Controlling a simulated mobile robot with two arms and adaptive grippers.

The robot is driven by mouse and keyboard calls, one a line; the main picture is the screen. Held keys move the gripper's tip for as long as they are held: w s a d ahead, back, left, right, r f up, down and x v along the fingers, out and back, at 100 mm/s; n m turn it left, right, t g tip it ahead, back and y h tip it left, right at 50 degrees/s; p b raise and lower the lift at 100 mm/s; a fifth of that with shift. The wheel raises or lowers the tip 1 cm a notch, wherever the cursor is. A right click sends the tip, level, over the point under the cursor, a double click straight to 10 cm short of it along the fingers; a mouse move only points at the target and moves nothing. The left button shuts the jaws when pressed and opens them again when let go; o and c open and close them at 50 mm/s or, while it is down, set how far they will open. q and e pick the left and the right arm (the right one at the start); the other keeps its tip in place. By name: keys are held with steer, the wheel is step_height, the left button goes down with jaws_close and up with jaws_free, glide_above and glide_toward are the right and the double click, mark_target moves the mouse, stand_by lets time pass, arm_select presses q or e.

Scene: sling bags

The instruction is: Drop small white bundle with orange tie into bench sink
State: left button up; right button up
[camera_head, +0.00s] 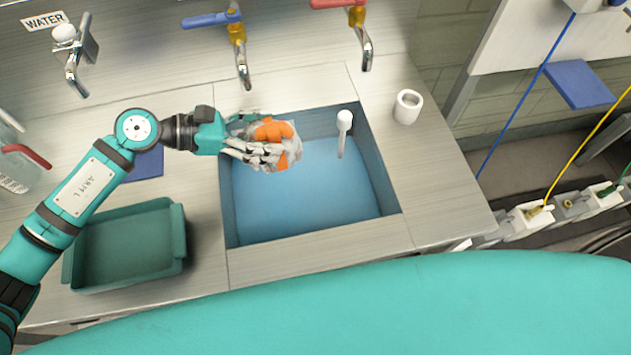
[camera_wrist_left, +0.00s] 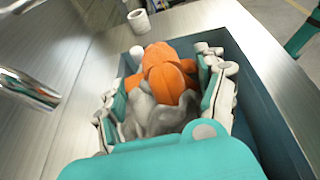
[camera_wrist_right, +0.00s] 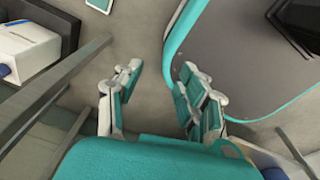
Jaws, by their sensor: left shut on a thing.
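The small white bundle with an orange tie (camera_head: 287,153) is held in my left gripper (camera_head: 258,138), whose fingers are shut around it. The bundle is over the left back part of the bench sink (camera_head: 310,205), a blue-lined basin. In the left wrist view the orange tie (camera_wrist_left: 167,72) sits on top of the greyish white bundle (camera_wrist_left: 155,118), between the two fingers. My right gripper (camera_wrist_right: 152,90) is open and empty in the right wrist view, above the floor. It is not in the head view.
A white cup (camera_head: 407,106) is to the right on the bench. A green tray (camera_head: 130,245) lies left of the sink. Taps (camera_head: 240,55) hang behind. The sink's middle is empty.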

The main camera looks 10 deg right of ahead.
arm_select(q)
steer(key=shift+a+f, duration=0.15)
steer(key=shift+f, duration=0.2)
step_height(320, 180, down, 4)
steer(key=shift+r+b, duration=0.1)
steer(key=shift+b, duration=1.1)
steer(key=shift+f, duration=0.6)
arm_select(e)
step_height(320, 180, down, 3)
steer(key=shift+s+a+r, duration=0.1)
steer(key=shift+s+a, duration=0.05)
arm_select(q)
steer(key=o, duration=1.7)
steer(key=shift+o, duration=0.2)
steer(key=v, duration=1.2)
arm_select(e)
steer(key=shift+a, duration=0.15)
